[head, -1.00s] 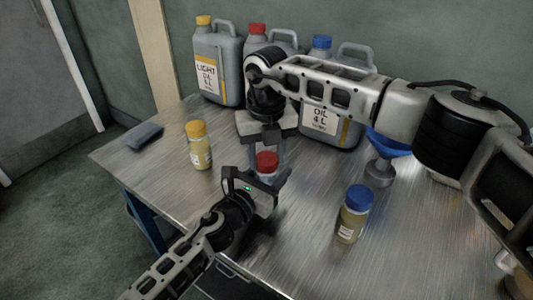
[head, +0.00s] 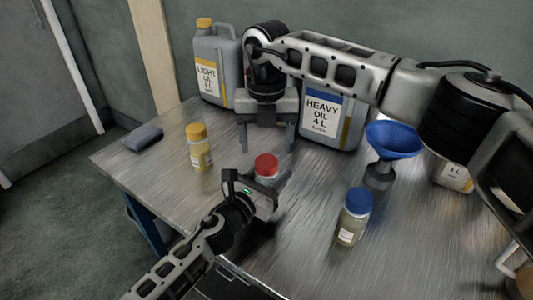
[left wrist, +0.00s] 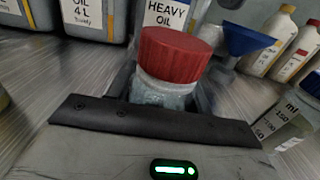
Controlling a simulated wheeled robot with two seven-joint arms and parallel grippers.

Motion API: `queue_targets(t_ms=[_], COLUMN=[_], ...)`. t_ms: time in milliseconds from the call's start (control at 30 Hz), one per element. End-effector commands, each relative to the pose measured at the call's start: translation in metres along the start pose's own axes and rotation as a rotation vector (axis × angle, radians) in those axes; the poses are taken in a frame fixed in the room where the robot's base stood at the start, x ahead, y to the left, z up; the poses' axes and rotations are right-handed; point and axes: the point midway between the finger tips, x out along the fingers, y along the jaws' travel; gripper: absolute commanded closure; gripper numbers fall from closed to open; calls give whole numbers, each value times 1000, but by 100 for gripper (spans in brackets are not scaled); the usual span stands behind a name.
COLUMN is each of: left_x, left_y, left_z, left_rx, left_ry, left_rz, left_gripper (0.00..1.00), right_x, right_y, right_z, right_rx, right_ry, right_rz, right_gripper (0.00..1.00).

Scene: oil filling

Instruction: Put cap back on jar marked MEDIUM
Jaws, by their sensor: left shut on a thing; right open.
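The red cap (head: 266,160) sits on top of a small clear jar (left wrist: 160,92); the cap also shows in the left wrist view (left wrist: 176,54). The jar's label is not visible, and my gripper hides most of its body in the head view. My left gripper (head: 262,183) is shut on this jar, low around its body. My right gripper (head: 266,138) is open and empty, fingers pointing down, behind and above the red cap and apart from it.
A yellow-capped jar (head: 199,150) stands left and a blue-capped jar (head: 352,218) right. A blue funnel (head: 392,141) stands behind right. Grey LIGHT (head: 228,75) and HEAVY (head: 345,125) oil cans stand at the back. A dark cloth-like object (head: 143,137) lies near the left edge.

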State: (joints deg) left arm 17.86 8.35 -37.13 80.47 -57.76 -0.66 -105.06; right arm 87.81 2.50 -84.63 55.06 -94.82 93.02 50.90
Motion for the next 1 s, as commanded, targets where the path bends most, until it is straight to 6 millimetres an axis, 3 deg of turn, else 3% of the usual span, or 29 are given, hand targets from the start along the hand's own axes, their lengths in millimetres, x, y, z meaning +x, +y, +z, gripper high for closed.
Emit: queue_targets(t_ms=[100, 300, 500, 767, 800, 867, 1000], left_x=[0, 0, 0, 0, 0, 0, 0], left_y=[0, 0, 0, 0, 0, 0, 0], left_z=[-1, -1, -1, 0, 0, 0, 0], left_rx=[0, 0, 0, 0, 0, 0, 0], left_ry=[1, 1, 1, 1, 1, 1, 1], left_rz=[0, 0, 0, 0, 0, 0, 0], left_gripper=[100, 100, 100, 100, 41, 25, 24], right_x=[-28, -61, -74, -75, -75, -75, -74], right_y=[0, 0, 0, 0, 0, 0, 0], right_z=[1, 0, 0, 0, 0, 0, 0], right_rx=[1, 1, 0, 0, 0, 0, 1], right_ry=[-5, -2, 1, 1, 1, 1, 1], right_rz=[0, 0, 0, 0, 0, 0, 0], right_gripper=[31, 31, 31, 31, 31, 31, 31])
